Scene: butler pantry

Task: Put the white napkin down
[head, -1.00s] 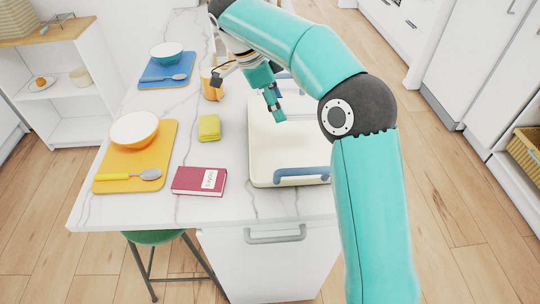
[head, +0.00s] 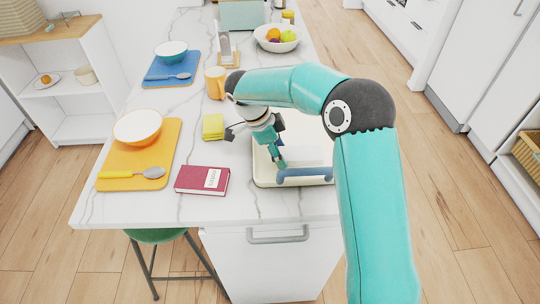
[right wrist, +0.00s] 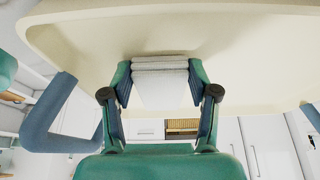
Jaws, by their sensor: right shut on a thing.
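The white napkin (head: 306,156) is a folded white cloth at the front part of the cream tray (head: 263,177), just behind the tray's front blue handle. My right gripper (head: 281,160) reaches down over the tray and is shut on the napkin. In the right wrist view the folded napkin (right wrist: 160,82) sits between the two fingers, with the tray's cream surface (right wrist: 240,40) close by. I cannot tell whether the napkin touches the tray floor. Part of the tray is hidden behind my right arm. My left gripper is not in view.
A red book (head: 202,180), a yellow sponge-like block (head: 213,127) and an orange mug (head: 215,83) stand left of the tray. A white bowl (head: 138,127) sits on an orange mat (head: 112,183). A fruit bowl (head: 277,46) stands behind. Bare marble lies at the front edge.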

